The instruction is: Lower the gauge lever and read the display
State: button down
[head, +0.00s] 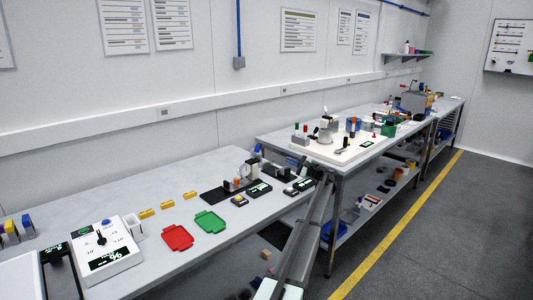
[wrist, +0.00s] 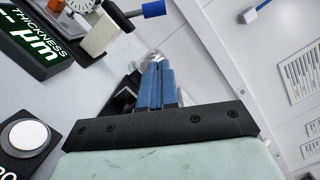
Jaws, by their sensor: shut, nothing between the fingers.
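The gauge's round dial (wrist: 82,4) is at the top left in the wrist view, cut by the frame edge. Its lever ends in a blue handle (wrist: 153,9), above my fingers in the picture and apart from them. The thickness display (wrist: 35,38) shows dashes and "µm" in white on dark green. My gripper (wrist: 154,68) is shut, its blue fingers together and empty. In the head view the gauge (head: 249,169) stands on the bench with its blue handle (head: 257,148) raised, and the small display (head: 259,189) is in front. My fingers are hard to make out there.
A white round button (wrist: 25,136) is at the left in the wrist view. In the head view, a red tray (head: 177,237), a green tray (head: 210,221) and yellow blocks (head: 168,205) lie left of the gauge. A white dial box (head: 106,250) stands nearer.

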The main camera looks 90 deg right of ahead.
aim_at(256, 151)
dwell(0.3)
jog(key=w+a+r+x, duration=0.1)
jog(key=a+x, duration=0.1)
jog(key=x, duration=1.1)
jog(key=shift+w+r, duration=0.1)
